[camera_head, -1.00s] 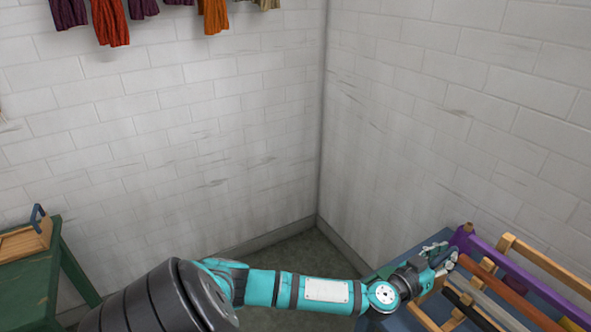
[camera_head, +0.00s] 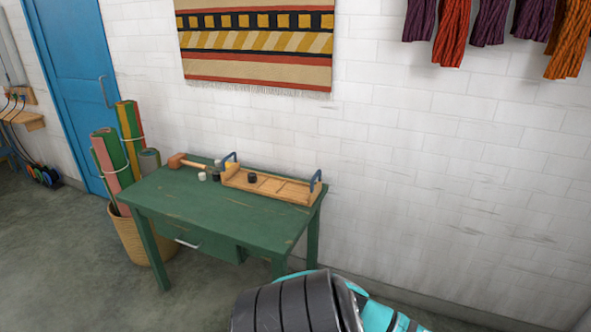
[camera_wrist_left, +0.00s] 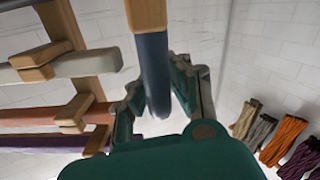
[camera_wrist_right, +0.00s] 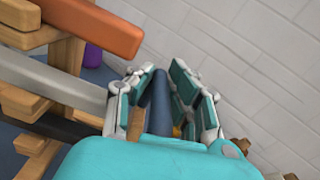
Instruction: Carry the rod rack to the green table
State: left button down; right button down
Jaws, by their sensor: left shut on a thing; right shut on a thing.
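The green table (camera_head: 200,212) stands against the white wall in the head view. The rod rack is outside the head view. The left wrist view shows its light wooden posts and pegs (camera_wrist_left: 60,22) with grey, brown and purple rods. My left gripper (camera_wrist_left: 160,78) is shut on a dark blue handle (camera_wrist_left: 153,60) of the rack. The right wrist view shows wooden parts (camera_wrist_right: 67,52) of the rack, with orange and grey rods. My right gripper (camera_wrist_right: 161,76) is shut on another dark blue handle (camera_wrist_right: 158,103). Neither gripper shows in the head view.
A wooden tray (camera_head: 290,190) with blue handles lies on the table's back right, a mallet (camera_head: 178,160) and small pots behind left. The table's front is clear. A basket (camera_head: 138,240) of rolls stands left of it, near a blue door (camera_head: 75,85). Open floor lies in front.

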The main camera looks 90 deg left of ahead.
aim_at(202, 203)
jog(key=u, duration=1.4)
jog(key=j+u, duration=0.4)
jog(key=i+j+u, duration=0.15)
jog(key=j+u, duration=0.2)
jog(key=j, duration=0.2)
jog(key=i+j, duration=0.1)
jog(key=j, duration=0.3)
jog(key=i+j, duration=0.1)
jog(key=j, duration=0.3)
jog(key=i+j, duration=0.1)
jog(key=j, duration=0.3)
jog(key=i+j, duration=0.15)
jog(key=j, duration=0.25)
jog(key=i+j, duration=0.1)
jog(key=j, duration=0.3)
jog(key=i+j, duration=0.1)
jog(key=j, duration=0.3)
jog(key=i+j, duration=0.1)
jog(key=j, duration=0.3)
